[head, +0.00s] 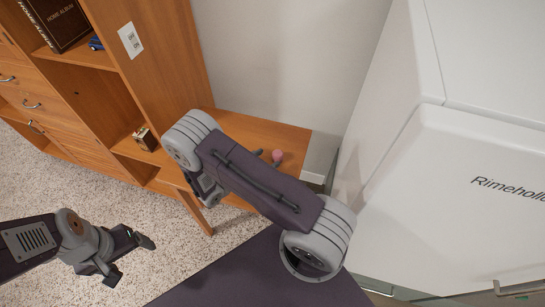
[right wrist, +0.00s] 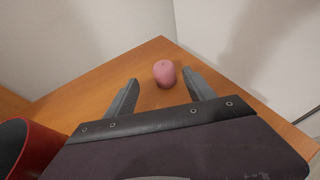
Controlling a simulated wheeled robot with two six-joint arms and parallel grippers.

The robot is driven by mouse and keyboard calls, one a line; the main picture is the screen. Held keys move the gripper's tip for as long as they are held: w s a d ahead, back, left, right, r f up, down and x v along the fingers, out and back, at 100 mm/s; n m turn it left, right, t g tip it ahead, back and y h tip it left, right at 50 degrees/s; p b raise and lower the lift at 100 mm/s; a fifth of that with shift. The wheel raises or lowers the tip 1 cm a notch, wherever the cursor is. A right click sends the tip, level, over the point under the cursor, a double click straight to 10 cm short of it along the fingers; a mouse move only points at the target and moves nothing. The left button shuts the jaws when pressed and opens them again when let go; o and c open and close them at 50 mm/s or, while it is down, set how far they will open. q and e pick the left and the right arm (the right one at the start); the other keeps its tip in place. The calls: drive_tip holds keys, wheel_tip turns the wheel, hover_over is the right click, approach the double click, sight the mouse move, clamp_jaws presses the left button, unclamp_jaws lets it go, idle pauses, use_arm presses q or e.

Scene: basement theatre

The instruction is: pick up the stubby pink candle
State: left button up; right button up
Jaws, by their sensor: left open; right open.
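The stubby pink candle (head: 277,155) stands upright on a wooden surface (head: 290,136) near its back right corner. It also shows in the right wrist view (right wrist: 164,72). My right gripper (right wrist: 160,78) is open, with the candle at its fingertips, closer to the right finger than to the left. In the head view my own arm link hides most of this gripper; its dark fingertips (head: 267,158) show beside the candle. My left gripper (head: 125,256) is open and empty above the speckled floor, away from the candle.
A red, dark-mouthed container (right wrist: 46,136) is at lower left in the right wrist view. Pale walls are behind the corner. A white fridge (head: 440,160) stands at the right. A wooden cabinet (head: 110,105) at the left holds an album (head: 55,22) and a small box (head: 145,139).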

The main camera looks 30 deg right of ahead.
sight(281, 151)
drive_tip(key=x, duration=0.4)
drive_tip(key=shift+s, duration=0.15)
drive_tip(key=x, duration=0.5)
drive_tip(key=shift+s+d+r, duration=0.15)
drive_tip(key=shift+d+r, duration=0.15)
drive_tip(key=shift+d, duration=0.05)
drive_tip(key=shift+a+r, duration=0.1)
drive_tip(key=shift+c, duration=1.2)
clamp_jaws()
drive_tip(key=shift+r+p, duration=0.3)
drive_tip(key=shift+r, duration=0.25)
wheel_tip(281, 151, up, 3)
drive_tip(key=s+a+r, duration=0.2)
drive_tip(key=s+r, duration=0.1)
drive_tip(key=s, duration=0.2)
drive_tip(key=s+a+r+p, duration=0.1)
drive_tip(key=s+a+r, duration=0.1)
drive_tip(key=s+r, duration=0.2)
drive_tip(key=shift+s+a, duration=0.35)
drive_tip(key=shift+s, duration=0.55)
